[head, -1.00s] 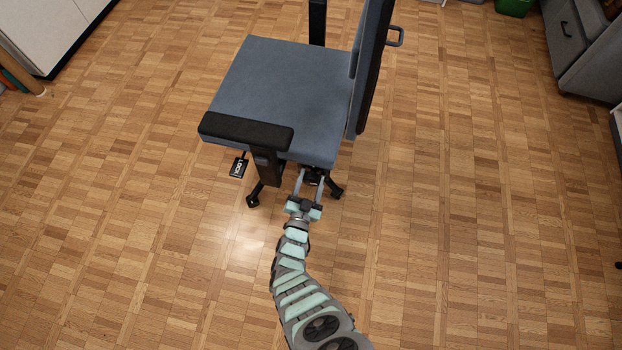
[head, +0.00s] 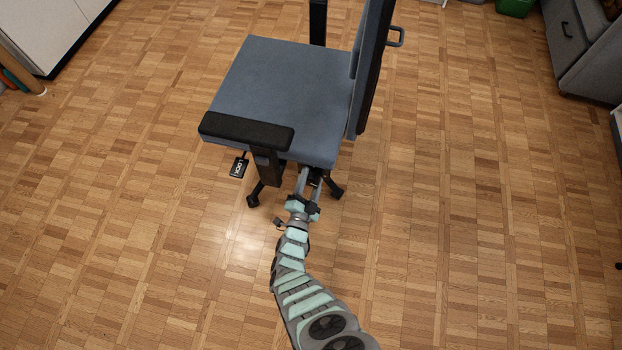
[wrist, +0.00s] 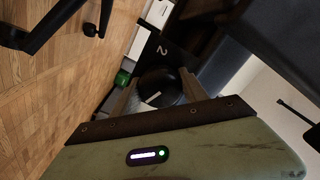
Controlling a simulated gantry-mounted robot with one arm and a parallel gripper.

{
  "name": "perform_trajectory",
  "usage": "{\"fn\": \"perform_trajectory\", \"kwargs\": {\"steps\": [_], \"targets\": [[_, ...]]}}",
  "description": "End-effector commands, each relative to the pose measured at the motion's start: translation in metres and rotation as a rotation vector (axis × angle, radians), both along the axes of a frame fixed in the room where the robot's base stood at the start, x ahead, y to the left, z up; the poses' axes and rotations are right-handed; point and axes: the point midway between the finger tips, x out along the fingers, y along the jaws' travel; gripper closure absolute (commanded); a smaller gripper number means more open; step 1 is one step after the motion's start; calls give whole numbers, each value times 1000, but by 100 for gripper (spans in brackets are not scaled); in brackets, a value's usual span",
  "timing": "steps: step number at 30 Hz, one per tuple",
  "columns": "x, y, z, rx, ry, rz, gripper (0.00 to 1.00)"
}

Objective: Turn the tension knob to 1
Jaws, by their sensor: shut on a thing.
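The tension knob (wrist: 168,84) is a round black knob under the chair seat, seen in the wrist view. It has a white pointer line on its face, and a white 2 shows on the black plate behind it. My gripper (wrist: 158,86) has one finger on each side of the knob and is shut on it. In the head view my gripper (head: 308,182) reaches under the rear part of the chair (head: 285,95), where the knob is mostly hidden. A 1 mark is not visible.
A black armrest (head: 246,131) overhangs the near side of the seat. Chair legs (head: 254,198) stand close by. The wood floor (head: 470,230) around is clear.

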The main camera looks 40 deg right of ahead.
Motion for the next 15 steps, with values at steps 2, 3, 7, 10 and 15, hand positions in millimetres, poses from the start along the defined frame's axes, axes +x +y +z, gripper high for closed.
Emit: {"fn": "perform_trajectory", "kwargs": {"steps": [2,3,7,10,15], "targets": [[0,1,-2,6,1,2,89],[0,1,-2,6,0,2,89],[0,1,-2,6,0,2,89],[0,1,-2,6,0,2,89],[0,1,-2,5,0,2,38]]}}
